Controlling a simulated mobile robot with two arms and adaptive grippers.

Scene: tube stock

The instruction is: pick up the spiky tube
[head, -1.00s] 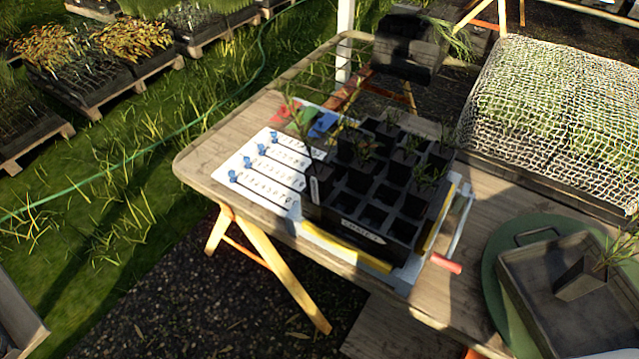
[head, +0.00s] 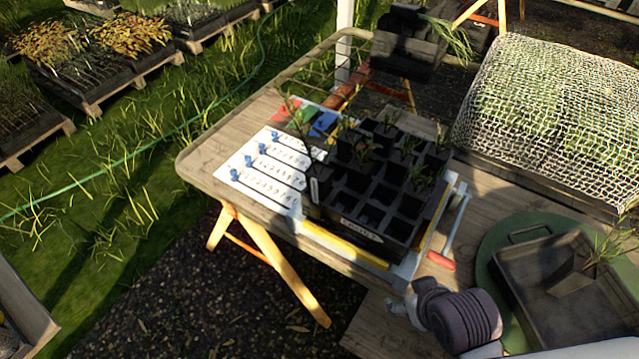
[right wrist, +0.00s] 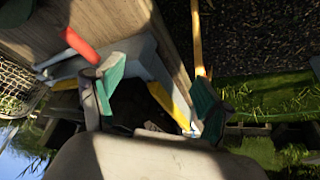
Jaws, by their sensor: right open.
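A tube with spiky green leaves (head: 572,286) lies tilted in a grey tray at the right of the head view. Other leafy tubes (head: 362,152) stand in a black celled crate (head: 362,238) on the wooden table; I cannot tell for certain which one is the spiky tube. My right gripper (head: 403,306) is at the table's front edge, between the crate and the grey tray. In the right wrist view its two green-padded fingers (right wrist: 160,96) are apart, with nothing between them. My left gripper is not in view.
The grey tray (head: 530,318) rests on a round green mat (head: 490,262). A red-handled tool (head: 440,261) lies beside the crate. A white marked sheet with blue pegs (head: 262,190) is left of the crate. A netted pallet (head: 545,110) stands behind.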

